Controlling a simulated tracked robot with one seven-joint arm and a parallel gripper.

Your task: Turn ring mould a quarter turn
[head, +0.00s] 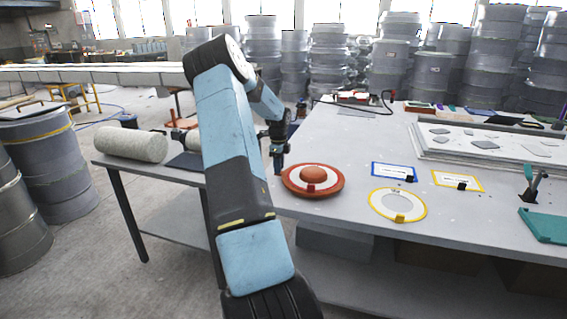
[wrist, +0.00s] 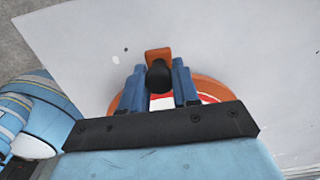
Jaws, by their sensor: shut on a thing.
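The ring mould (head: 312,181), a round orange-red disc with a white ring and an orange dome in its middle, lies flat on the grey table. A small dark mark shows at its front edge in the head view. My gripper (head: 278,168) points down at the mould's left edge. In the wrist view my gripper (wrist: 158,85) is shut on a black knob (wrist: 158,76) beside an orange tab (wrist: 158,54).
A yellow-rimmed disc (head: 397,205) with an orange block lies right of the mould. A blue-framed card (head: 394,171) and a yellow-framed card (head: 457,181) lie near it.

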